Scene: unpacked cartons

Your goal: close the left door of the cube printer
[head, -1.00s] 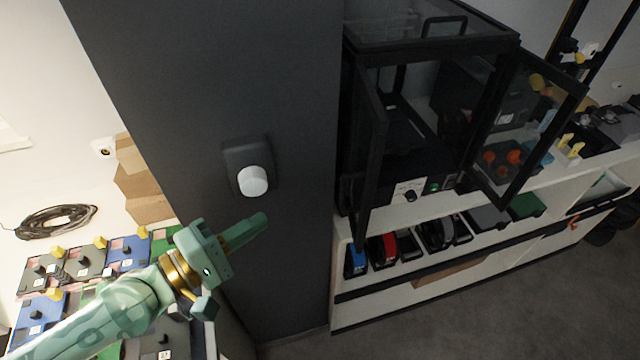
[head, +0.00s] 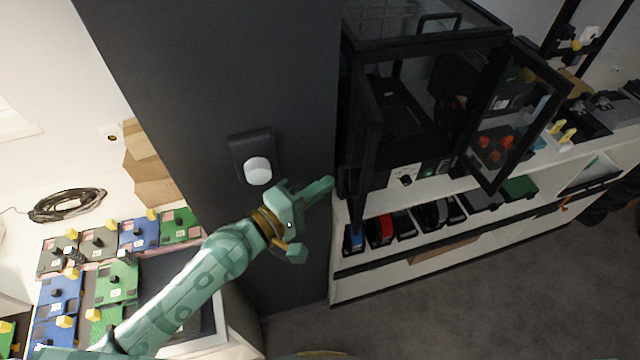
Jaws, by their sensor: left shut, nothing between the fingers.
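The cube printer (head: 430,30) is a black-framed box with clear panels, standing on a white shelf unit at the right. Its left door (head: 368,135) stands open, seen nearly edge-on, jutting toward me. Its right door (head: 515,115) is also open, swung out to the right. My left gripper (head: 328,184) is green, shut and empty. In the picture its tip is just left of the lower part of the left door; I cannot tell whether they touch. My right gripper is not in view.
A dark pillar (head: 215,80) with a white knob (head: 257,170) stands left of the printer. The shelf below the printer (head: 350,262) holds several dark, red and blue items. Coloured boxes (head: 60,295), cardboard boxes (head: 150,165) and a coiled cable (head: 67,205) lie at the left.

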